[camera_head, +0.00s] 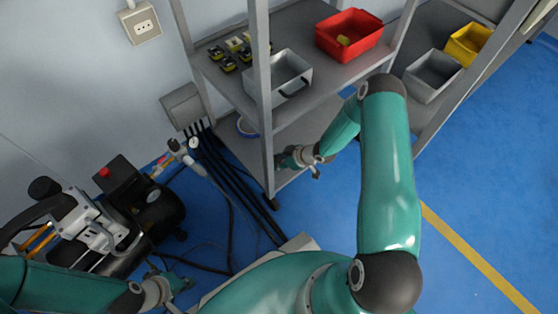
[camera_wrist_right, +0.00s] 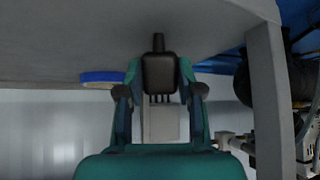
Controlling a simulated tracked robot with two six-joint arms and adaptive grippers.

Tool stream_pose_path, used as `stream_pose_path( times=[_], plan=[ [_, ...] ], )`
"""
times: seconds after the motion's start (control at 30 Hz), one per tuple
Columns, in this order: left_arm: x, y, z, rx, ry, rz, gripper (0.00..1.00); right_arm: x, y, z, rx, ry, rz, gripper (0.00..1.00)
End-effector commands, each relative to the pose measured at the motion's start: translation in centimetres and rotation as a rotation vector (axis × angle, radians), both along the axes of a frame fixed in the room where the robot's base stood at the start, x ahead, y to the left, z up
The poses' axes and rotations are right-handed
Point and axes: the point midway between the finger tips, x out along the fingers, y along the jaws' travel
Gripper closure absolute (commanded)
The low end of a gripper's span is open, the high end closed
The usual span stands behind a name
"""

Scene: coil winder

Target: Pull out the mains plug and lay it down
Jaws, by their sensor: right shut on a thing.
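My right gripper (camera_wrist_right: 160,90) is shut on a black plug (camera_wrist_right: 160,72), which sits between its fingertips with a short dark stub at its far end. In the head view the right gripper (camera_head: 284,160) is beside the front post of the rack, over the lower shelf; the plug is too small to make out there. The plug is apart from the grey wall box (camera_head: 183,106), which also shows behind the fingers in the right wrist view (camera_wrist_right: 160,125). My left gripper (camera_head: 178,284) is low at the left, by the compressor; its opening is unclear.
A metal rack with a lower shelf (camera_head: 236,148) carries a blue ring (camera_head: 247,127), a red bin (camera_head: 348,36) and a grey bin (camera_head: 277,77). Black cables (camera_head: 232,180) run over the floor. A black compressor (camera_head: 150,205) stands left.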

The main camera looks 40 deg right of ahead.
Motion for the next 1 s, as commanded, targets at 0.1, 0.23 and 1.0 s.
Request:
stream_pose_path(
  times=[0.1, 0.23, 1.0],
  plan=[
    [0.0, 0.0, 0.0, 0.0, 0.0, 0.0, 1.0, 0.0, 0.0, 0.0, 0.0, 0.0, 0.0, 0.54],
    [0.0, 0.0, 0.0, 0.0, 0.0, 0.0, 1.0, 0.0, 0.0, 0.0, 0.0, 0.0, 0.0, 0.34],
    [0.0, 0.0, 0.1, 0.0, 0.0, 0.0, 1.0, -3.8, -2.3, 5.1, -0.002, 0.0, -0.003, 0.34]
  ],
)
